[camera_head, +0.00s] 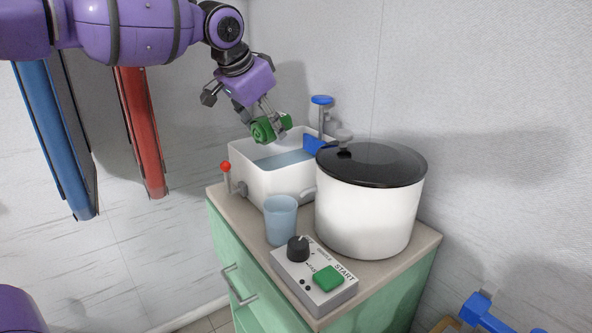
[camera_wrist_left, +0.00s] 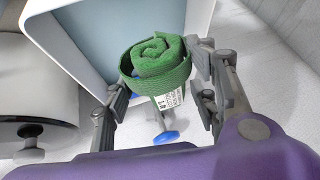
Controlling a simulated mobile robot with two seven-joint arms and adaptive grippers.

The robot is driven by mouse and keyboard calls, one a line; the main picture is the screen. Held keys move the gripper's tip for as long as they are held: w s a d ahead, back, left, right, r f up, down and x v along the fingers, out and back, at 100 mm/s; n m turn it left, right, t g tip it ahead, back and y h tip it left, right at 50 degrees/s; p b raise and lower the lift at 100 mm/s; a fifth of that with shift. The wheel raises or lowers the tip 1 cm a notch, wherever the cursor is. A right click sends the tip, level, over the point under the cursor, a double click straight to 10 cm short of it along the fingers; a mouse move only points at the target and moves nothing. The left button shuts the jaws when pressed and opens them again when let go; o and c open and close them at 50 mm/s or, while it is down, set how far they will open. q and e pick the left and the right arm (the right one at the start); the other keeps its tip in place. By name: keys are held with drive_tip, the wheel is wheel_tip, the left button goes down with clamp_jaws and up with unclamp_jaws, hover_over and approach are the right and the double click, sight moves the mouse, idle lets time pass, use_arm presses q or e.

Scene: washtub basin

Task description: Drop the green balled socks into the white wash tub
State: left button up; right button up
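The green balled socks (camera_head: 264,130) are a rolled green bundle with a white label, which shows in the left wrist view (camera_wrist_left: 158,62). My left gripper (camera_head: 272,124) has a finger on each side of the socks and holds them above the white wash tub (camera_head: 262,184). In the left wrist view the fingers (camera_wrist_left: 158,78) flank the roll. The tub is a white rectangular basin with bluish water in it. The socks hang over its left rear part, above the rim. My right gripper is not seen.
A white pot with a black lid (camera_head: 372,165) stands right of the tub. A blue cup (camera_head: 281,220) and a control box with a green START button (camera_head: 327,279) stand in front. A blue-handled tap (camera_head: 321,101) rises behind. A red-tipped lever (camera_head: 226,168) is at the tub's left.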

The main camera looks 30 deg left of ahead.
use_arm(q)
drive_tip(key=o, duration=0.3)
drive_tip(key=shift+o, duration=0.2)
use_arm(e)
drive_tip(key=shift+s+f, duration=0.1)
use_arm(q)
drive_tip(key=v, duration=1.2)
